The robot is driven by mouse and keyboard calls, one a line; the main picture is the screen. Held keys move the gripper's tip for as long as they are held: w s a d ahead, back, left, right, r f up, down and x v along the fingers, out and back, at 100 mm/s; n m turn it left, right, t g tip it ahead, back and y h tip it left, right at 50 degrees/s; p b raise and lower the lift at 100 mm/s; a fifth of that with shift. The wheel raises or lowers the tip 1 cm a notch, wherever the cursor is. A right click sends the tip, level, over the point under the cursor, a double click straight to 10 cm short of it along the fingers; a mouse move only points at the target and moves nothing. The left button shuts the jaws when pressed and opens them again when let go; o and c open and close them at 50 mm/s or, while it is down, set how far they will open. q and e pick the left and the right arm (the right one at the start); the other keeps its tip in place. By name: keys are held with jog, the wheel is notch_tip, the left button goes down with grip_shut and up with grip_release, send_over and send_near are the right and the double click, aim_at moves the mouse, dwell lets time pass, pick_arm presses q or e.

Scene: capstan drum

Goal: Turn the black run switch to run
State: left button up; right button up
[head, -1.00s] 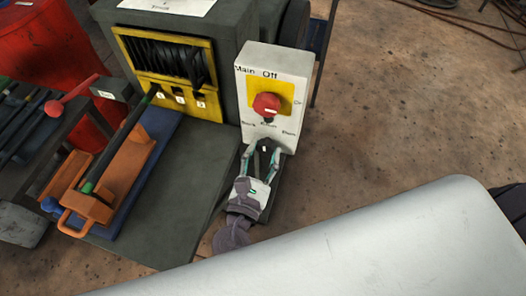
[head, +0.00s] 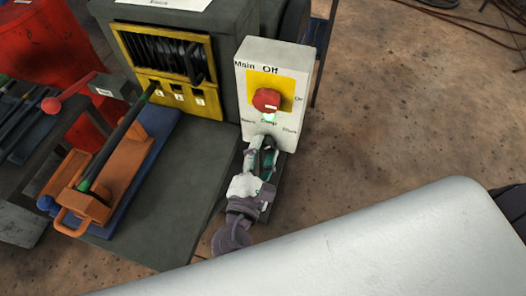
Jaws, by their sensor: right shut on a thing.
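The white control box (head: 304,85) stands right of centre, with a red knob (head: 266,100) on a yellow plate and small lettering on its face. My right gripper (head: 264,150) is at the lower front of the box, its fingers shut around the black run switch (head: 267,143). Most of the switch is hidden by the fingers, so its exact setting cannot be read. A small green light (head: 269,118) glows below the red knob. My left gripper is not in view.
Left of the box stands a dark machine with a yellow-framed slotted opening (head: 160,55). An orange tray (head: 98,212) with a dark rod and a red-knobbed lever (head: 51,105) lie further left. The brown floor to the right is open.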

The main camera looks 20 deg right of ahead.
jog(key=shift+m+b, duration=0.4)
jog(key=shift+m, duration=0.7)
jog(key=shift+r, duration=0.1)
jog(key=o, duration=1.1)
jog(key=shift+d, duration=0.1)
jog(key=shift+o, duration=0.2)
jog(key=shift+s+a, duration=0.2)
jog(key=v, duration=0.7)
